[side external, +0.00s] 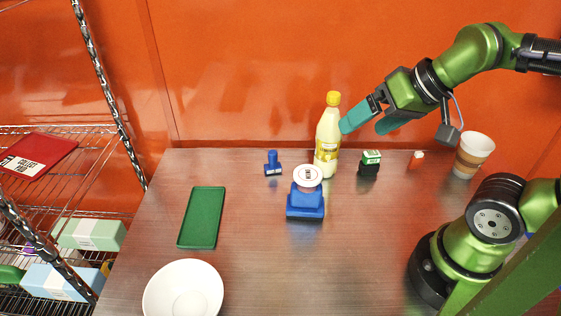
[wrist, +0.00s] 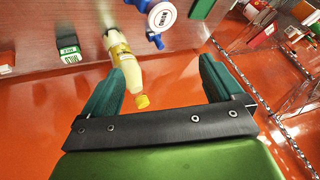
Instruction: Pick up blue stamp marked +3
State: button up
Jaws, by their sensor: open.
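A large blue stamp (side external: 305,203) with a round white top stands mid-table; it also shows at the top of the wrist view (wrist: 163,14). The marking on its top is too small to read. A small blue stamp (side external: 273,164) stands behind it to the left, and no +3 is readable on it. My gripper (side external: 362,127) is open and empty, above the table near the back wall, to the right of the yellow-capped bottle (side external: 327,142). In the wrist view the bottle (wrist: 124,62) appears between the teal fingers (wrist: 162,70), which do not grip it.
A green tray (side external: 202,217) and white bowl (side external: 184,290) lie to the left. The front middle of the table is clear. Wire shelves (side external: 60,150) stand at left.

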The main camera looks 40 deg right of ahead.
jog(key=c, duration=0.7)
jog(key=n+g+h, duration=0.2)
jog(key=n+g, duration=0.4)
jog(key=n, duration=0.1)
send_near(273, 152)
notch_tip(273, 152, down, 5)
jog(key=shift+s+f, duration=0.15)
jog(key=shift+t, duration=0.3)
jog(key=shift+w+f, duration=0.25)
jog(key=shift+f, duration=0.65)
jog(key=shift+w+f, duration=0.25)
jog(key=shift+f, duration=0.65)
jog(key=shift+w+f, duration=0.25)
jog(key=shift+f, duration=0.65)
